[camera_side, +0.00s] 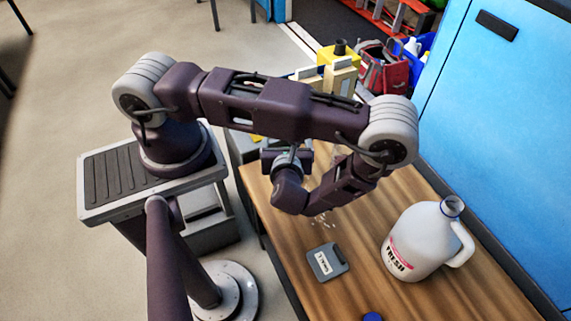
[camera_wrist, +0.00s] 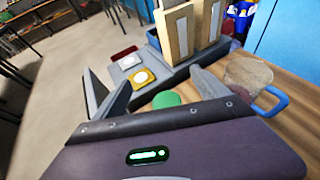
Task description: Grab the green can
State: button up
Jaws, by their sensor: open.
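A round green top, likely the green can (camera_wrist: 166,99), shows in the wrist view between the two fingers of my gripper (camera_wrist: 160,88). Its lower part is hidden behind the gripper body. My gripper is open, with the fingers spread apart to either side of the green top. I cannot tell how far the fingers are from it in depth. In the side view my arm hides the green can, and the fingers cannot be made out clearly.
A white jug (camera_side: 415,243), a grey label-bearing case (camera_side: 326,262) and a blue cap (camera_side: 373,316) are on the wooden table (camera_side: 375,215). In the wrist view, a tan round object (camera_wrist: 248,72) and a blue handle (camera_wrist: 273,104) sit right of the fingers. Tan upright blocks (camera_wrist: 175,32) stand beyond.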

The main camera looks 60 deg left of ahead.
notch_tip(320, 180, down, 10)
jog(key=x, duration=0.7)
jog(key=shift+s+a+f, duration=0.1)
jog(key=shift+f, duration=0.15)
jog(key=c, duration=1.8)
jog(key=shift+r, duration=0.1)
